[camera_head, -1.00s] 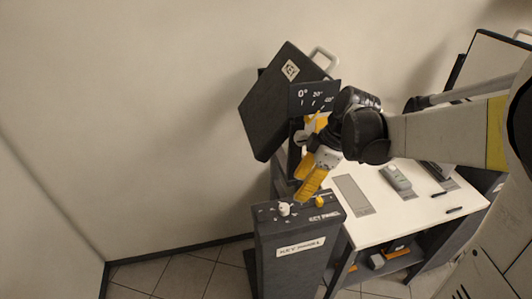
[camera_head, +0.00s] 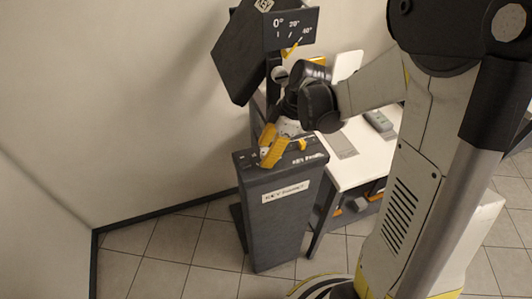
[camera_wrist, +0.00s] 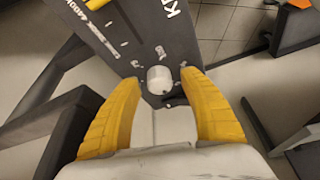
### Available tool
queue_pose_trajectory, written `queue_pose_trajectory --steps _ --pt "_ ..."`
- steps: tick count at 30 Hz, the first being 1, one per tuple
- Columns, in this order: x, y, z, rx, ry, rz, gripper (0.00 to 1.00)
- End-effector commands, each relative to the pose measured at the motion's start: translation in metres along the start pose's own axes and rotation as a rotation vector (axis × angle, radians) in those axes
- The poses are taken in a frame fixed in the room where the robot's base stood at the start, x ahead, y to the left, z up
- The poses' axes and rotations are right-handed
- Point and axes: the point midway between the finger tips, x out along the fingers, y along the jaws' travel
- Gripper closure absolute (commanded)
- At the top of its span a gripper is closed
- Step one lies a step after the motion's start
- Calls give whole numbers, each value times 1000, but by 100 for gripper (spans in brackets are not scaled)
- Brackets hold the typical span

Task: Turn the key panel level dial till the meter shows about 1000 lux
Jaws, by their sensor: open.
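The key panel (camera_head: 272,181) is a dark upright box with a white label on its front and controls on its top. In the wrist view, a white round dial (camera_wrist: 160,79) stands on the dark top, between my gripper's two yellow fingers, with a gap seen on each side. The dial is hidden by my gripper in the head view. My gripper (camera_head: 269,150) is open, low over the panel top. A grey-green handheld device (camera_head: 379,121), perhaps the meter, lies on the white table; its reading is too small to make out.
A dark lamp head (camera_head: 238,52) with an angle scale plate (camera_head: 291,29) stands above and behind the panel. The white table (camera_head: 352,128) is to the panel's right. Tiled floor (camera_head: 170,245) is clear at the left.

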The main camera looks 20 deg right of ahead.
Motion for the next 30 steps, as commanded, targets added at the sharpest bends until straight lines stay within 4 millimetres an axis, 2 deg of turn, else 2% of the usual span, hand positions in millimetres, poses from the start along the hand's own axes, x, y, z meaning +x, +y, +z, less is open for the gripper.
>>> queue_pose_trajectory --steps 5,6,8,9,11,22,30 --pt "0 0 0 0 0 0 49" --pt "0 0 0 0 0 0 54" --pt "0 0 0 0 0 0 72" --pt "0 0 0 1 0 0 84" --pt "0 0 0 1 0 0 100" --pt "0 0 0 16 0 7 100" --pt "-1 -1 0 128 -1 54 100"
